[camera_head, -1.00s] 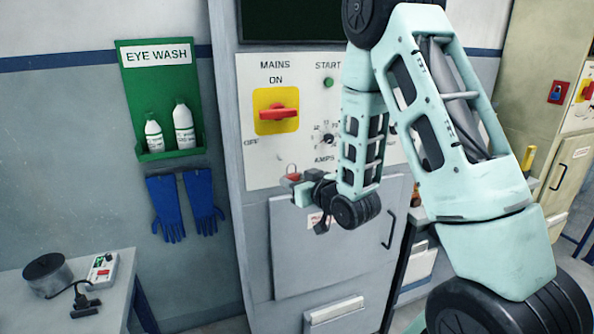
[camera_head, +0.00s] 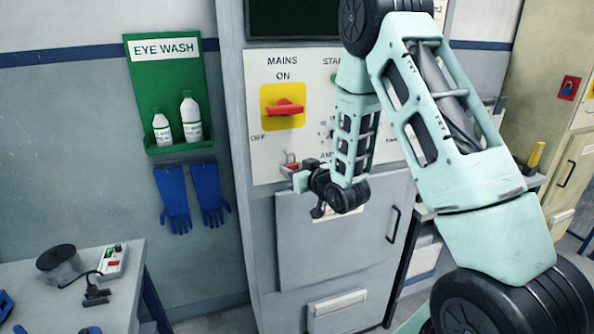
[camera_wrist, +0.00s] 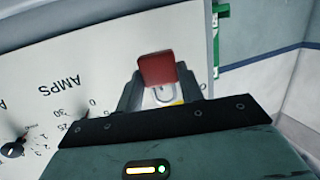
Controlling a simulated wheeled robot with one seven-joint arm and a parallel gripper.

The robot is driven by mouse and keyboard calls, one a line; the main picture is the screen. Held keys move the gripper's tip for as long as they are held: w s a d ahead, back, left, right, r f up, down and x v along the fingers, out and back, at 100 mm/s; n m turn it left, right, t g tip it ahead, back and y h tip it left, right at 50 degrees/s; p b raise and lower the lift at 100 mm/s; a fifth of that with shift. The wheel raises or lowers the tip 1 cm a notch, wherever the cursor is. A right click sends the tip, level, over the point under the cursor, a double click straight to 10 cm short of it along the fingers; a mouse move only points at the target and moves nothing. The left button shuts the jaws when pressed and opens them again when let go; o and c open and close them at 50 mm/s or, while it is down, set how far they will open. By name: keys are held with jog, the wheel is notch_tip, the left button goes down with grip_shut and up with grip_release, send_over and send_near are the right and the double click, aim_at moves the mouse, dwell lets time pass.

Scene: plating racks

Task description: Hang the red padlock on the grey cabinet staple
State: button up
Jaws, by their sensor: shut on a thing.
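My gripper (camera_head: 296,174) is shut on the red padlock (camera_head: 292,166), in front of the lower left of the grey cabinet's (camera_head: 232,150) white switch panel. The padlock's shackle shows as a small loop above its body in the head view. I cannot make out the staple in either view. I cannot tell whether the padlock touches the cabinet.
A red rotary switch (camera_head: 284,107) on a yellow plate is above the gripper. A grey door (camera_head: 335,255) is below. A green eye wash board (camera_head: 165,95) and blue gloves (camera_head: 190,195) hang at left. A bench (camera_head: 125,285) stands at lower left.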

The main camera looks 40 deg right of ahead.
jog(key=shift+w+d+f+p, duration=0.1)
jog(key=shift+w+d+p, duration=0.2)
jog(key=shift+w, duration=0.55)
jog(key=shift+w+d+p, duration=0.15)
jog(key=shift+w+p, duration=0.15)
jog(key=shift+w, duration=0.5)
jog(key=shift+w+d+f+b, duration=0.15)
jog(key=shift+w+f+b, duration=0.35)
jog(key=shift+b, duration=0.6)
jog(key=shift+s+f, duration=0.1)
jog(key=shift+f, duration=0.1)
jog(key=o, duration=1.1)
